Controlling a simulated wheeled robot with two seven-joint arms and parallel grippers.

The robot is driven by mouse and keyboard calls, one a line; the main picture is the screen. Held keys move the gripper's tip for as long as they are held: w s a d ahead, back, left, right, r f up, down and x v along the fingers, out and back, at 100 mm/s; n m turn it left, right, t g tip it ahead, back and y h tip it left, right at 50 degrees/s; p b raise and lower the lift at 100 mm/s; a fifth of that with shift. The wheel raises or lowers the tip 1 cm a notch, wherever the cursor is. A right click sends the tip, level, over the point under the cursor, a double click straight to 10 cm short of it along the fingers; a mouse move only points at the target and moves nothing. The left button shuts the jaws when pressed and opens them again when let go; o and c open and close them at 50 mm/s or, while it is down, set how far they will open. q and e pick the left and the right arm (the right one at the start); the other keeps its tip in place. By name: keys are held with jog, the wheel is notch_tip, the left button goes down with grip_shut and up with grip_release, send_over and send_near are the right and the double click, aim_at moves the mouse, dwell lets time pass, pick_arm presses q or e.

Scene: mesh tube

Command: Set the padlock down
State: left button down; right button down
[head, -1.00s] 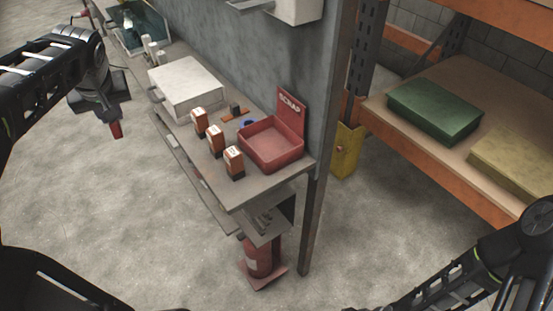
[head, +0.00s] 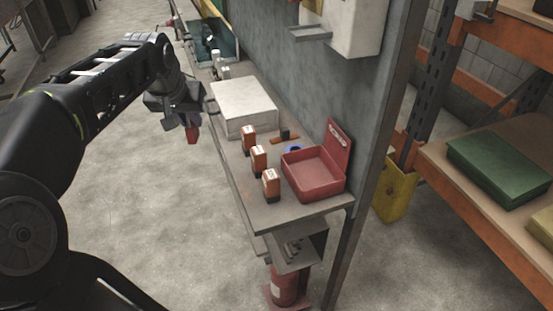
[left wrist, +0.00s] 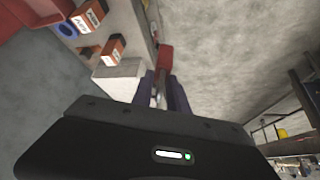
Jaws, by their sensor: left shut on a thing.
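My left gripper (head: 188,119) is shut on a red padlock (head: 193,134), which hangs below the fingers just left of the grey bench's long edge, seemingly over the floor. In the left wrist view the red padlock body (left wrist: 165,57) sticks out past the gripper fingers (left wrist: 161,88), with its metal shackle between them. The grey bench (head: 262,212) runs along the wall panel. My right gripper is out of view.
On the bench are a white box (head: 243,110), three orange-and-white cartons (head: 259,159), a blue ring (head: 294,148) and a red SCRAP bin (head: 312,172). A teal tray (head: 215,40) is at the far end. Shelving stands at right.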

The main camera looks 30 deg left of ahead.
pick_arm(q)
jog(key=w+d+p, duration=0.2)
jog(key=w+d, duration=0.9)
jog(key=w, duration=0.4)
notch_tip(320, 180, down, 7)
jog(key=shift+w+r, duration=0.15)
jog(key=shift+w, duration=0.25)
jog(key=shift+b, duration=0.3)
notch_tip(320, 180, down, 4)
jog(key=shift+r, duration=0.1)
jog(key=shift+w+f, duration=0.15)
jog(key=shift+f, duration=0.35)
